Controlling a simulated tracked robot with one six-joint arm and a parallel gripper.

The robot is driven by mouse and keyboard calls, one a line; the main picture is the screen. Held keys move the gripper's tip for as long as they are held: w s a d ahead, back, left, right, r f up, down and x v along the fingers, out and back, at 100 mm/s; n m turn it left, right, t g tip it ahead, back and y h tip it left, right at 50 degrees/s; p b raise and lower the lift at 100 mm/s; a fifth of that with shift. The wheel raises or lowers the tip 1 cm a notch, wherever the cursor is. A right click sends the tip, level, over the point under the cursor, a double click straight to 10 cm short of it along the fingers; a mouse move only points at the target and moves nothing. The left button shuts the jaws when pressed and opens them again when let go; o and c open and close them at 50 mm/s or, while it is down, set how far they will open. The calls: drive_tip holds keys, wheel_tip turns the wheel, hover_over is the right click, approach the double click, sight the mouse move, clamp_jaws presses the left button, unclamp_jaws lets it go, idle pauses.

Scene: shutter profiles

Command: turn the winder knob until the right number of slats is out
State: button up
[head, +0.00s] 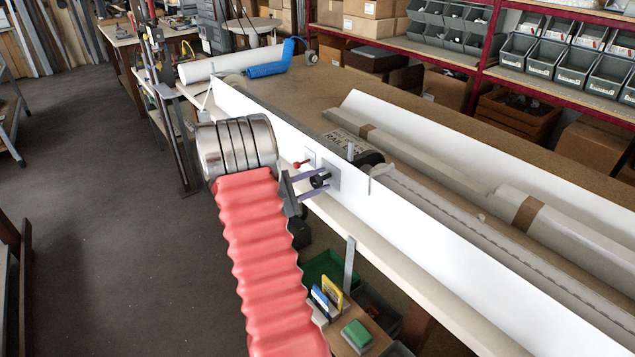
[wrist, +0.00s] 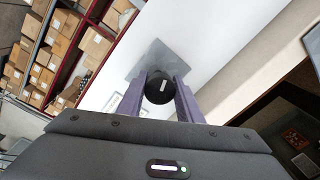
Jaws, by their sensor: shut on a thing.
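The winder knob (head: 317,181) is a small black round knob on a grey plate (head: 331,176) fixed to the white board's front face. My gripper (head: 312,183) is shut on the knob, with one purple finger above it and one below. In the wrist view the black knob (wrist: 159,88), with a short pale mark on its face, sits between the two purple fingers. A red-handled lever (head: 301,163) is just left of the plate. I cannot make out any slats clearly or count them.
The long white board (head: 420,222) runs along the bench edge. White wrapped lengths (head: 545,221) lie behind it. A white roll and a blue tool (head: 270,69) lie at the far end. Below the bench are a green tray and small boxes (head: 331,293). The floor at left (head: 90,200) is clear.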

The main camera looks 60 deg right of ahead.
drive_tip(key=m, duration=0.6)
drive_tip(key=shift+w+r+t, duration=0.1)
drive_tip(key=shift+w+t, duration=0.1)
drive_tip(key=shift+t, duration=0.1)
drive_tip(key=shift+m, duration=0.3)
drive_tip(key=o, duration=1)
drive_tip(key=shift+s, duration=0.1)
drive_tip(key=f+v, duration=0.1)
drive_tip(key=v, duration=1.2)
drive_tip(key=shift+a+r, duration=0.3)
drive_tip(key=shift+a, duration=0.1)
